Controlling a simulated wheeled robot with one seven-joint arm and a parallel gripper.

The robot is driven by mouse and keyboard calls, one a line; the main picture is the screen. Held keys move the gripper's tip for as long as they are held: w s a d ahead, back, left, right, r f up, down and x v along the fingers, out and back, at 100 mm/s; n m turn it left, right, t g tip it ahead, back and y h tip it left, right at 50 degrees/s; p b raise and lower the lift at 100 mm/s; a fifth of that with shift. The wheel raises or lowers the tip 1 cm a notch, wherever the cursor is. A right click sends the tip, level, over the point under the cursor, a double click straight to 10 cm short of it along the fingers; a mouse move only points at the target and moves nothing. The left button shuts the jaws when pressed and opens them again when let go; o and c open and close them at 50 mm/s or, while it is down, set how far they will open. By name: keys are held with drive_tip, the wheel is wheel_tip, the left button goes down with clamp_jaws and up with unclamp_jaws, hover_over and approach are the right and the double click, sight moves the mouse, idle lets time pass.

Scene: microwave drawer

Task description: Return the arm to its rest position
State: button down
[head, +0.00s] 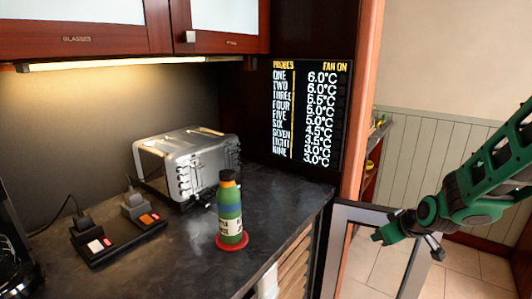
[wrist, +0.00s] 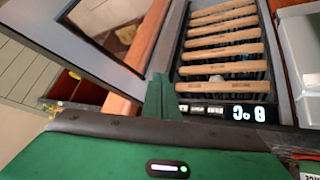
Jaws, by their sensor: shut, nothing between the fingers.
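My green arm comes in from the right edge of the head view. My gripper (head: 379,237) is at its lower left end, in front of the open framed door (head: 338,240) and to the right of the counter. In the wrist view the narrow green fingers of my gripper (wrist: 159,95) are together with nothing between them. They appear in front of the open door's frame and a slatted wooden rack (wrist: 220,52). I cannot tell whether the fingers touch the door.
The dark counter (head: 190,262) holds a toaster (head: 187,160), a green bottle (head: 230,210) on a red coaster (head: 233,243), and a black socket strip (head: 118,240). A display panel (head: 311,112) stands at the back. Tiled floor (head: 460,262) shows at the right.

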drive_tip(key=s+d+r+m+g, duration=0.2)
drive_tip(key=s+m, duration=0.1)
drive_tip(key=s, duration=0.8)
drive_tip(key=s+d+r+m+g, duration=0.2)
drive_tip(key=s+r+m+g, duration=0.1)
drive_tip(key=s, duration=0.9)
drive_tip(key=s+d+r+m+g+h, duration=0.1)
drive_tip(key=s+d+r+m+g, duration=0.1)
drive_tip(key=s, duration=0.9)
drive_tip(key=d+m+g, duration=0.1)
drive_tip(key=m, duration=0.1)
drive_tip(key=shift+s+r+m, duration=0.2)
drive_tip(key=shift+m, duration=0.2)
drive_tip(key=shift+a, duration=0.1)
